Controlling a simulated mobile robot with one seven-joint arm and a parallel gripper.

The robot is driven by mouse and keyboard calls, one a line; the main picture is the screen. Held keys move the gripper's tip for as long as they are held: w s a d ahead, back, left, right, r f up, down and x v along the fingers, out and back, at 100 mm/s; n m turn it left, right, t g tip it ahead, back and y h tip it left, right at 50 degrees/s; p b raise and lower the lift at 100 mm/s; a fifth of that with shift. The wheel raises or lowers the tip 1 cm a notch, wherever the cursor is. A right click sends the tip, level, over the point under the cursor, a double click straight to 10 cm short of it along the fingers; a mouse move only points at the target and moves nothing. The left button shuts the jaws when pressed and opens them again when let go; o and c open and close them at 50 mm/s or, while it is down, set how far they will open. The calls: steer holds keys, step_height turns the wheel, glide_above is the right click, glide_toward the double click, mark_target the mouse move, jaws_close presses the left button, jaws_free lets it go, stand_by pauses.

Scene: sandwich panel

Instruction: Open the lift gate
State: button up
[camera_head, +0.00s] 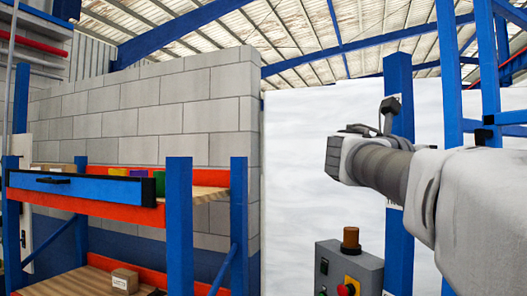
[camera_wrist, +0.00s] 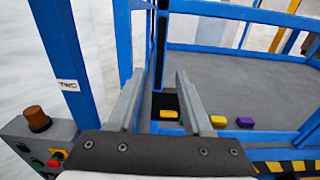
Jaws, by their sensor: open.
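In the wrist view, my gripper (camera_wrist: 160,88) is open, with its two grey fingers apart and nothing held between them. Beyond the fingers stands a blue upright with a dark vertical strip (camera_wrist: 160,50), at the near corner of a blue-railed lift enclosure. Blue rails (camera_wrist: 235,12) run from it to the right around a grey floor (camera_wrist: 240,75). I cannot tell which rail is the gate or whether it is shut. In the head view, blue lift posts (camera_head: 487,60) show at the right, partly hidden by my arm, with a small black part (camera_head: 484,136) beside them.
A grey control box (camera_head: 350,270) with buttons and a brown knob stands by a blue post (camera_head: 399,230); the wrist view shows it at left (camera_wrist: 40,140). Yellow (camera_wrist: 217,121) and purple (camera_wrist: 245,122) blocks lie beyond my fingers. A blue-orange shelf (camera_head: 80,190) stands left.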

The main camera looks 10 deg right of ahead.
steer(key=p+x, duration=0.1)
steer(key=x, duration=0.4)
steer(key=p+x, duration=0.1)
steer(key=x, duration=0.5)
steer(key=p+x, duration=0.1)
steer(key=x, duration=0.5)
steer(key=shift+d+r+p, duration=0.25)
steer(key=shift+r+p, duration=0.05)
steer(key=shift+p, duration=0.05)
jaws_close()
stand_by(0.6)
